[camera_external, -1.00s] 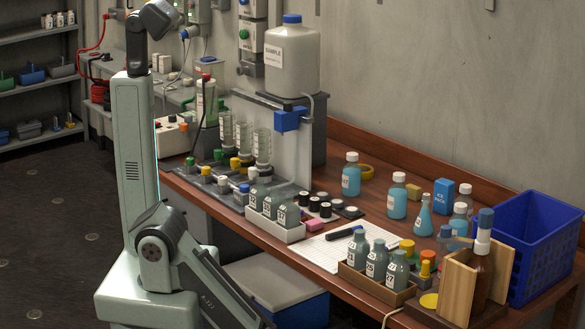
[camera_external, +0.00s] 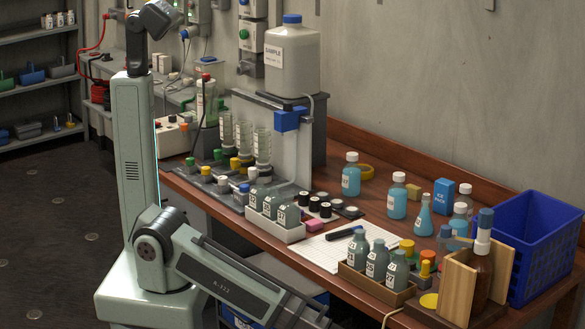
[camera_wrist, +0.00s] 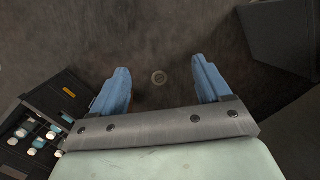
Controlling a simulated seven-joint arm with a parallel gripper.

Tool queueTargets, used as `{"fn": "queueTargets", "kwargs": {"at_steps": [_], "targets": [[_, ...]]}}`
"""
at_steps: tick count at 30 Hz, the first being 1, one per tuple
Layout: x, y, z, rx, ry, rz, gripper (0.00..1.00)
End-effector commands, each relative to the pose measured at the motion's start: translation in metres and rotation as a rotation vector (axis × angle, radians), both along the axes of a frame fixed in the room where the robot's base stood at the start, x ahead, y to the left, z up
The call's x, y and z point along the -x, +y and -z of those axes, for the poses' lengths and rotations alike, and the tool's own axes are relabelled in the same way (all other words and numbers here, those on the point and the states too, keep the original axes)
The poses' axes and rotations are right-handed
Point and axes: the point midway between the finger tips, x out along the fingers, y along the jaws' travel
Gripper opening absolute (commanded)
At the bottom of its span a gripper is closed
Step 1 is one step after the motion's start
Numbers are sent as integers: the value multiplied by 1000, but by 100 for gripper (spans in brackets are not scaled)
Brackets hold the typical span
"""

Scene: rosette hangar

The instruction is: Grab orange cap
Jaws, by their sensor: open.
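Dark floor lies beyond the fingers, and no orange cap shows there. In the external view my gripper is out of frame, past the bottom edge.
A brown tray (camera_external: 352,280) of labelled bottles stands at the bench's front edge. An amber pump bottle (camera_external: 481,278) between wooden boards and a blue crate (camera_external: 541,262) stand to the right. A dark case (camera_wrist: 62,100) with several light-topped items shows at left in the wrist view.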

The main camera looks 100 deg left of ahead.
Motion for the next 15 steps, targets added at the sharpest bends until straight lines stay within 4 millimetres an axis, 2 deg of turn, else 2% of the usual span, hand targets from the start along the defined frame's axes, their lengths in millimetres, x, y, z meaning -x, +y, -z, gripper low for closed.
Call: {"fn": "queueTargets", "kwargs": {"at_steps": [1, 3, 8, 15], "targets": [[-16, -7, -11, -5, -25, -15, 77], [-33, -16, -27, -12, -55, -40, 77], [-69, -37, -65, -24, -123, -102, 77], [-117, -71, -128, -28, -225, -197, 77]]}}
